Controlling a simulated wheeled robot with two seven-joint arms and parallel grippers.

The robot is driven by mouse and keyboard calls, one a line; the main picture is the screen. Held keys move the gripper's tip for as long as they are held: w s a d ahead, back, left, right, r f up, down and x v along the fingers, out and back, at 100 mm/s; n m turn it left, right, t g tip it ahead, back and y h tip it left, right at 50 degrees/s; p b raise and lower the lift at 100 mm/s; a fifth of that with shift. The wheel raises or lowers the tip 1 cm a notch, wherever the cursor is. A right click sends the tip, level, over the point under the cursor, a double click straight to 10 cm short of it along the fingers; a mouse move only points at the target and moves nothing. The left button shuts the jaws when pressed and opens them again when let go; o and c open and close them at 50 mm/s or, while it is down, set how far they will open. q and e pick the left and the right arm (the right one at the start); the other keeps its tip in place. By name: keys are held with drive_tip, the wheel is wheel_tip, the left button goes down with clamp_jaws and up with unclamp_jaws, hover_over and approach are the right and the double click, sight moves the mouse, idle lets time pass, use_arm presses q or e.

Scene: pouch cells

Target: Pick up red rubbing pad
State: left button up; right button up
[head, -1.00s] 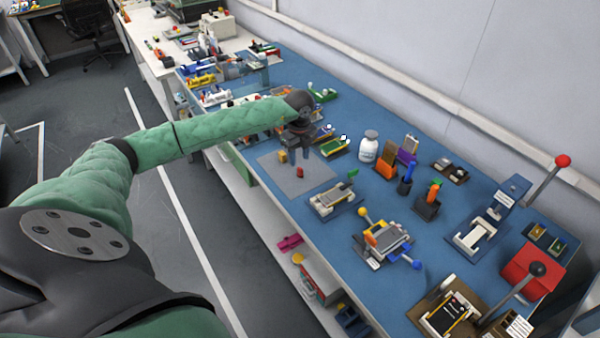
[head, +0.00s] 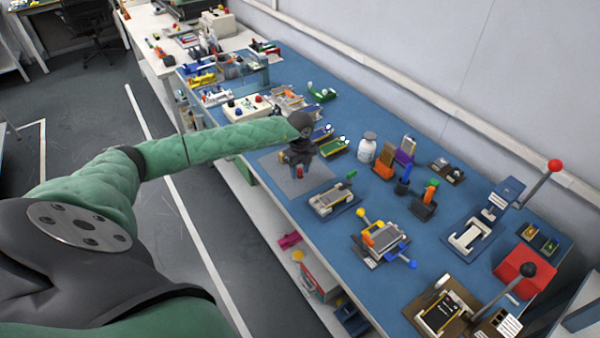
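The red rubbing pad (head: 299,173) is a small red block on the grey mat (head: 318,178) on the blue workbench, in the head view. My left gripper (head: 299,168) points down at the mat, low over the pad. Its dark fingers look apart, with red showing between and just below them. Whether they touch the pad is too small to tell. The yellow block that was on the mat is hidden behind the gripper. My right gripper is not in view.
A device with a grey plate (head: 331,200) stands just right of the mat. Green and yellow trays (head: 335,147) and a white bottle (head: 366,148) stand behind it. Several fixtures with levers fill the right of the bench (head: 300,215), whose front edge is close to the mat.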

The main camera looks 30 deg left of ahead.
use_arm(q)
drive_tip(key=shift+c, duration=0.5)
clamp_jaws()
